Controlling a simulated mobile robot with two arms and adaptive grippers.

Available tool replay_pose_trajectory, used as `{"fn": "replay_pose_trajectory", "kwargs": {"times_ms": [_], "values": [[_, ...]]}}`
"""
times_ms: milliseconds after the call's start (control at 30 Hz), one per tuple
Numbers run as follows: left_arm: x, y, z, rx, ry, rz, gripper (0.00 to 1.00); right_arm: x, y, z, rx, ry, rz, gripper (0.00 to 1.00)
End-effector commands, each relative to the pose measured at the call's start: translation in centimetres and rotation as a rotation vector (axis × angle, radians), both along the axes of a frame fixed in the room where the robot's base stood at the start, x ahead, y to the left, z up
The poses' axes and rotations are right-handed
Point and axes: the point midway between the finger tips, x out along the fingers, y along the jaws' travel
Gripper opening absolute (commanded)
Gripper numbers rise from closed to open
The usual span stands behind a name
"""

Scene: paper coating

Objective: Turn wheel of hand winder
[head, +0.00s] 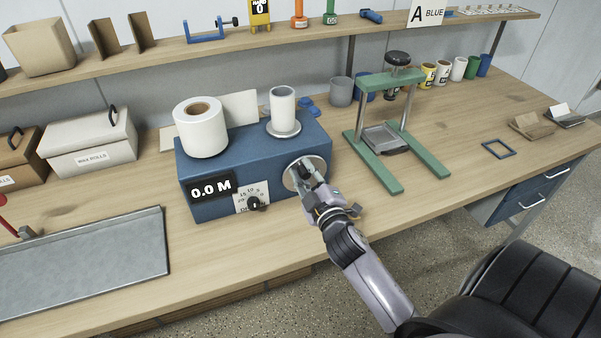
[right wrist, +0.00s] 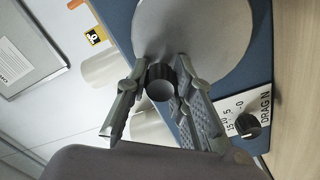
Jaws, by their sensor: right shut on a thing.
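The hand winder (head: 225,165) is a blue box on the bench, with a display reading 0.0 M on its front. Its wheel (head: 289,180) is a pale round disc at the front right; it also fills the top of the right wrist view (right wrist: 205,35). A dark knob (right wrist: 160,84) stands out from the wheel. My right gripper (head: 306,172) is at the wheel, with its fingers shut on the knob, one on each side. The fingers partly hide the wheel in the head view. My left gripper is not in view.
A white paper roll (head: 201,132) and a narrower white core (head: 283,108) stand on the winder. A drag dial (head: 255,204) is left of the wheel. A green press (head: 385,130) stands to the right. A grey metal plate (head: 85,270) lies at front left.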

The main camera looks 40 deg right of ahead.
Motion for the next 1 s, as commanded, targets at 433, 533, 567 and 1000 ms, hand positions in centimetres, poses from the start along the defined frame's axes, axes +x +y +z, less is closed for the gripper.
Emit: {"fn": "replay_pose_trajectory", "kwargs": {"times_ms": [433,533,567,1000], "values": [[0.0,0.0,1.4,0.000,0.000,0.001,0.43,-0.3,-1.3,0.4,0.255,-0.063,-0.003,0.00],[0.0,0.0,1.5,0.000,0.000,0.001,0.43,-0.3,-1.4,0.4,0.284,-0.069,-0.002,0.00],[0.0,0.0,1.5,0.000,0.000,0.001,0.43,-0.3,-1.4,0.4,0.290,-0.071,-0.002,0.00],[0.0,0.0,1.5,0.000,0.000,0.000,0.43,-0.3,-1.5,0.3,0.310,-0.075,-0.001,0.00]]}}
